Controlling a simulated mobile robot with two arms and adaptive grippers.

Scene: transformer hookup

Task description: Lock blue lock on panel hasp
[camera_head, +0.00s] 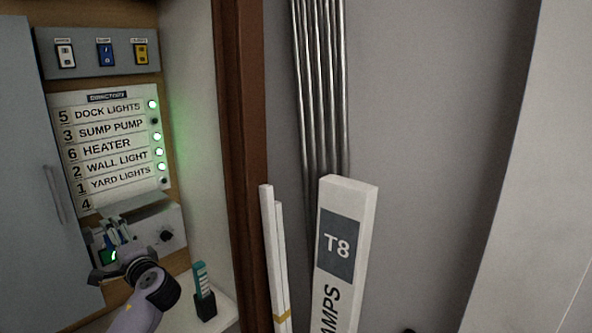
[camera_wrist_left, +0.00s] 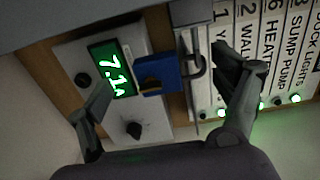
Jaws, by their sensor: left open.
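The blue lock (camera_wrist_left: 157,76) is a padlock with a grey shackle (camera_wrist_left: 196,68) pointing to the right in the left wrist view. It lies in front of the meter box, and a brass-coloured part shows on its body. My left gripper (camera_wrist_left: 163,72) is open, with one finger on each side of the lock and gaps to it. In the head view my left gripper (camera_head: 112,240) is in front of the meter box at lower left and mostly hides the lock. I cannot make out the panel hasp or whether the shackle passes through it. My right gripper is not in view.
The meter box (camera_head: 165,235) has a black knob and a green display (camera_wrist_left: 110,68) reading about 7.1. Above it are the directory sign (camera_head: 110,140) and a switch strip (camera_head: 85,52). A grey door (camera_head: 30,180) stands left. A teal-handled tool (camera_head: 202,282) stands right of my gripper.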

